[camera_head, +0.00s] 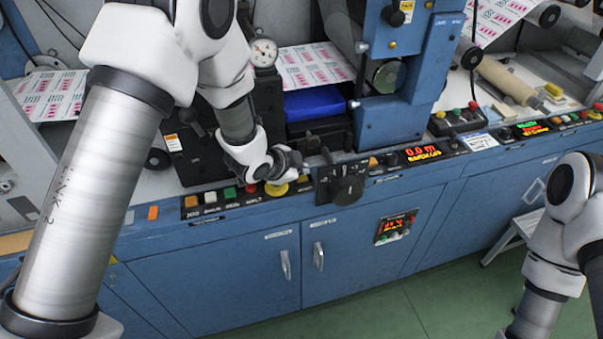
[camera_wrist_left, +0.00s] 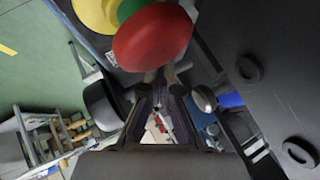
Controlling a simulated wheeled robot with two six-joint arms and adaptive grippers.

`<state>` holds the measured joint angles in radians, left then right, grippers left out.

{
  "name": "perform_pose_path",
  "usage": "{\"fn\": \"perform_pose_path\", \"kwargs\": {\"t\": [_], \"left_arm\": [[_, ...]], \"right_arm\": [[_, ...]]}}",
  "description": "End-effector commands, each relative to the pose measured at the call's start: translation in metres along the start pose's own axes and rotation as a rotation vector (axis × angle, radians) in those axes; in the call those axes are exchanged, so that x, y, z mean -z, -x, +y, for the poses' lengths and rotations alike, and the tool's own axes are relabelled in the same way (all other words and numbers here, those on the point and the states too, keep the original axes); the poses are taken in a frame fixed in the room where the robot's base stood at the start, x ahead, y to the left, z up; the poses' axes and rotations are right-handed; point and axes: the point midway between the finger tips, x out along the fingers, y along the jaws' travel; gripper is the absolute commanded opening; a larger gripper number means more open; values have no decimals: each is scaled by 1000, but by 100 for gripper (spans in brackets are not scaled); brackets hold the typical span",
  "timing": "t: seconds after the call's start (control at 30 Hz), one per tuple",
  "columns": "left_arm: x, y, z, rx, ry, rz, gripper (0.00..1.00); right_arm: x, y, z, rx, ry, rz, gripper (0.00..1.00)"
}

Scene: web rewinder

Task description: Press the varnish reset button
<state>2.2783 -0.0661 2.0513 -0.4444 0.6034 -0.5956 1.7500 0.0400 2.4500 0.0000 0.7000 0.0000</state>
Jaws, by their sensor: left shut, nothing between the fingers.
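I cannot tell which control is the varnish reset button, because the labels are too small to read. A row on the blue console holds an orange button (camera_head: 191,202), a white button (camera_head: 210,197), a green button (camera_head: 230,193) and a red one (camera_head: 251,188). My left gripper (camera_head: 325,157) is shut and empty, pointing right above the console near a black rotary knob (camera_head: 348,189). In the left wrist view a large red button (camera_wrist_left: 153,37) looms close beside the gripper. My right gripper is out of frame.
A dial gauge (camera_head: 263,53) and a blue upright housing (camera_head: 393,110) stand behind the console. An orange-red display (camera_head: 422,153) sits right of the knob. A lower panel (camera_head: 396,227) with small buttons is on the cabinet front. Green floor (camera_head: 450,295) is clear in front.

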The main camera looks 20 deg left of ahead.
Motion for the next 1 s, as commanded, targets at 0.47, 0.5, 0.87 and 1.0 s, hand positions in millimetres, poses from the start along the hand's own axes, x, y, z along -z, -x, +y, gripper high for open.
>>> {"fn": "perform_pose_path", "kwargs": {"t": [0.47, 0.5, 0.87, 1.0], "left_arm": [[6, 8, -6, 1, 0, 1, 0], [7, 9, -7, 1, 0, 1, 0], [26, 35, -26, 1, -1, 1, 0], [31, 42, -31, 1, -1, 1, 0]], "right_arm": [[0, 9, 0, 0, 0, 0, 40], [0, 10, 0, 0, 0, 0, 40], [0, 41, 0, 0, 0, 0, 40], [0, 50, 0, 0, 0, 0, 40]]}}
